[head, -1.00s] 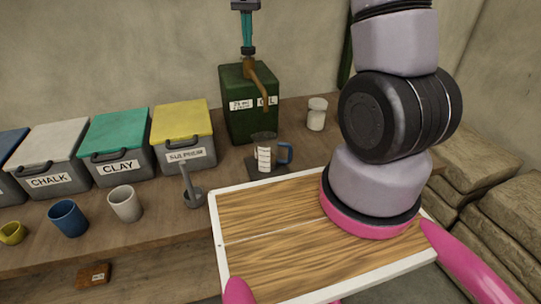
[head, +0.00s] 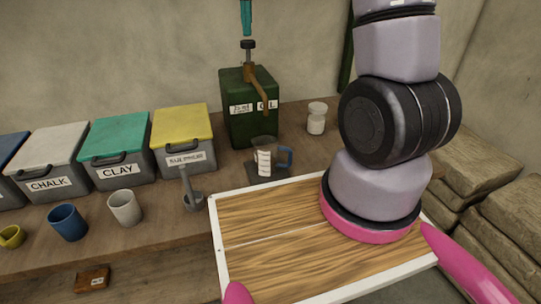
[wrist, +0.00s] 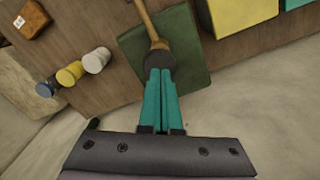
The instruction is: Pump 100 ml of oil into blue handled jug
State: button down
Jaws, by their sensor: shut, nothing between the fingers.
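The green oil can (head: 245,125) stands at the back of the bench, labelled OIL, with a second "25 ml" label partly readable. A dark pump knob (head: 248,45) sits on a stem above its brown spout (head: 263,93). The clear measuring jug (head: 264,150) with a blue handle (head: 286,157) stands upright under the spout. Any oil level in it is too small to tell. My gripper (head: 246,32) has teal fingers, shut and empty, just above the knob. In the wrist view, the closed fingertips (wrist: 160,72) point at the knob (wrist: 159,58); the jug is not visible.
Lidded bins for sulphur (head: 184,140), clay (head: 115,150) and chalk (head: 45,160) stand left. A white-lidded jar (head: 316,118) is right of the can. A mortar and pestle (head: 191,195) and cups (head: 125,207) stand in front. A wooden tray (head: 270,250) fills the foreground.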

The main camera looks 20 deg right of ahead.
aim_at(248, 41)
jog(key=shift+f, duration=0.1)
dwell(0.5)
jog(key=shift+f, duration=2.45)
jog(key=shift+r, duration=2.55)
jog(key=shift+r, duration=3.05)
